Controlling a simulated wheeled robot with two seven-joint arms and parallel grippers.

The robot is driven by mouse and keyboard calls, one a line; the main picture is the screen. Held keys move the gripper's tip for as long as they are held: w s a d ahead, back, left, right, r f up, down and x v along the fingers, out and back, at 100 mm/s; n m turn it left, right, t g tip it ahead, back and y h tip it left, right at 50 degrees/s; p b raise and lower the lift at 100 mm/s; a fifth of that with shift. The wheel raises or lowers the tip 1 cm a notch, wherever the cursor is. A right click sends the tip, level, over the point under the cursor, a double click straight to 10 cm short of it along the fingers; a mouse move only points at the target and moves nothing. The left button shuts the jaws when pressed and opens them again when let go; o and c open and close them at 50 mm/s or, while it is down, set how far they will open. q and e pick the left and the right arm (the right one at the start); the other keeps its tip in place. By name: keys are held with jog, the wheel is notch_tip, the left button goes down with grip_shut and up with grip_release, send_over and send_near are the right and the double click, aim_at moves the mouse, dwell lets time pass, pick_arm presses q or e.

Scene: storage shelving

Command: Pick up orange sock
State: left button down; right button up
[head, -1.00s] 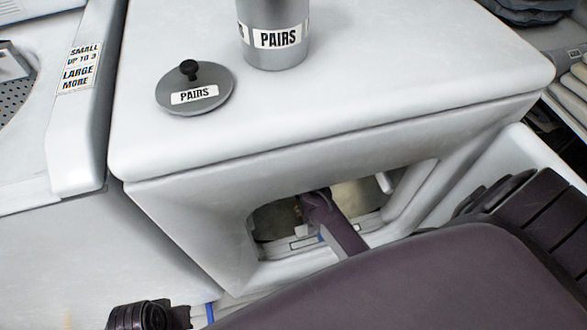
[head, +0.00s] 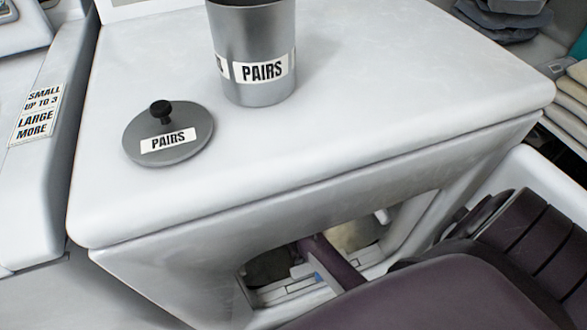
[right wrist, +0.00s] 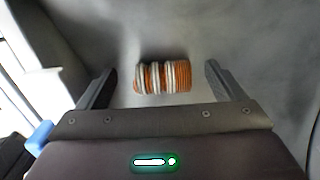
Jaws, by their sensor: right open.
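The orange sock (right wrist: 163,77) is rolled up, with white and grey stripes, and lies on a grey surface in the right wrist view. My right gripper (right wrist: 160,70) is open, with one finger on each side of the sock and a gap to both. The sock sits at about fingertip level; how far below it lies I cannot tell. In the head view my right arm reaches into the opening of a white cabinet (head: 300,150), and the sock is not visible there. My left gripper is not in view.
A grey can (head: 252,60) labelled PAIRS and its round lid (head: 168,138) stand on the cabinet top. Folded dark cloth (head: 505,18) lies at the back right, beside pale folded stacks (head: 572,100).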

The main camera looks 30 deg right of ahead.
jog(key=shift+f, duration=0.1)
jog(key=c, duration=1.1)
jog(key=shift+o, duration=0.2)
